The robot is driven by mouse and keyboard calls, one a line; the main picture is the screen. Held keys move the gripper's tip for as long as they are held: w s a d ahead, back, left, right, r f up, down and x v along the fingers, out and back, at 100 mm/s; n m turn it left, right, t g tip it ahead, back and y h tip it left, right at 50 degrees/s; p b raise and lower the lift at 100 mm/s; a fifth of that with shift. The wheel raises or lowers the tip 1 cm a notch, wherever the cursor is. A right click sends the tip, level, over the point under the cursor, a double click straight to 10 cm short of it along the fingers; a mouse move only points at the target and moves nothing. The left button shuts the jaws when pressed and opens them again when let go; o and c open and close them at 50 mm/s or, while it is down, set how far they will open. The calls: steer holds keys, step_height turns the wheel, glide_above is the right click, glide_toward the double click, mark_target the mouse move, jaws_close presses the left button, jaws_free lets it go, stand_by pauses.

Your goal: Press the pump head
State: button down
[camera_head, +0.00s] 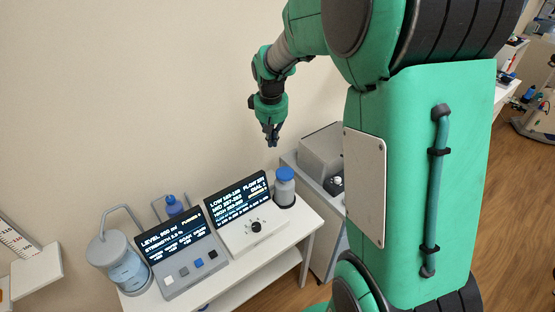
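No part is clearly recognisable as a pump head. A small blue-topped item (173,204) in a grey frame stands behind the left display, partly hidden by it. A grey bottle with a blue cap (284,175) stands upright at the right end of the white table, beside the right display. A clear vessel with a grey top and bent tube (120,262) stands at the left end. My gripper (272,142) points down in the air, above the bottle's level in the picture and apart from everything. Its fingers look close together, but they are too small to judge.
The white table (262,263) bears a left console (183,272) with display and buttons, and a right console (243,238) with display and black dial. A grey machine (320,152) on a cabinet stands behind at right. A white wall shelf (38,272) is at left.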

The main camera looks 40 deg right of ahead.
steer(key=g+p, duration=0.1)
glide_above(286, 173)
steer(key=a, duration=0.1)
step_height(286, 173, down, 8)
steer(key=shift+s+r, duration=0.15)
steer(key=shift+r, duration=0.1)
steer(key=shift+f, duration=0.15)
steer(key=f, duration=0.9)
steer(key=d+f, duration=0.1)
steer(key=f, duration=0.3)
steer(key=shift+w+f, duration=0.25)
steer(key=shift+w, duration=0.05)
steer(key=shift+f, duration=0.1)
step_height(286, 173, down, 4)
steer(key=shift+r+b, duration=0.15)
steer(key=shift+b, duration=0.6)
steer(key=shift+r, duration=0.1)
step_height(286, 173, up, 14)
steer(key=a+p, duration=0.1)
steer(key=p, duration=0.1)
steer(key=shift+s, duration=0.3)
